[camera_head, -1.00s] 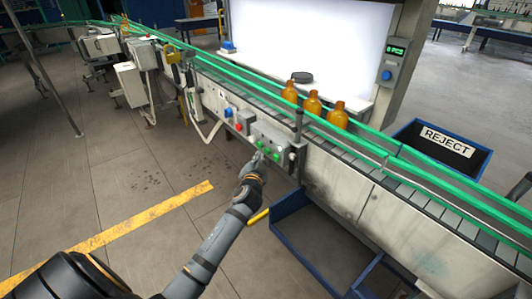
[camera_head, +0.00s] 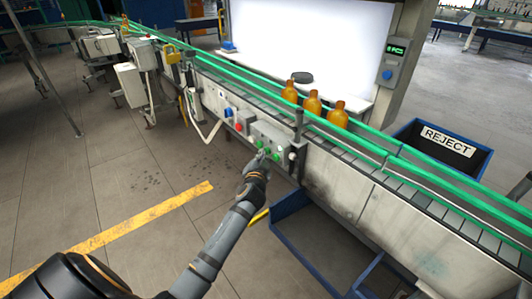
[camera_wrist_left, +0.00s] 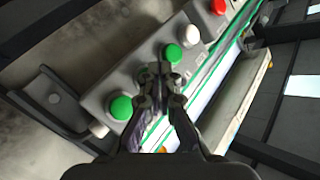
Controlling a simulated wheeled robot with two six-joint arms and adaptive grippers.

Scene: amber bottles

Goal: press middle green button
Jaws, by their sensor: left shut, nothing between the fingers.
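The grey control box (camera_head: 285,140) sits on the side of the conveyor. In the head view a green button (camera_head: 277,156) shows just right of my fingertips, and another green one (camera_head: 260,144) shows just above them. My left gripper (camera_head: 262,154) is shut and empty, its tips at the box front. In the left wrist view one green button (camera_wrist_left: 121,108) lies left of the gripper (camera_wrist_left: 159,73) and another (camera_wrist_left: 173,53) lies above it. Contact cannot be told. My right gripper is out of view.
A blue button (camera_head: 228,112) and a red button (camera_head: 239,127) are on a neighbouring box. Several amber bottles (camera_head: 313,103) stand on the green-railed conveyor. A blue bin (camera_head: 300,250) is below, and a REJECT bin (camera_head: 447,140) is at right.

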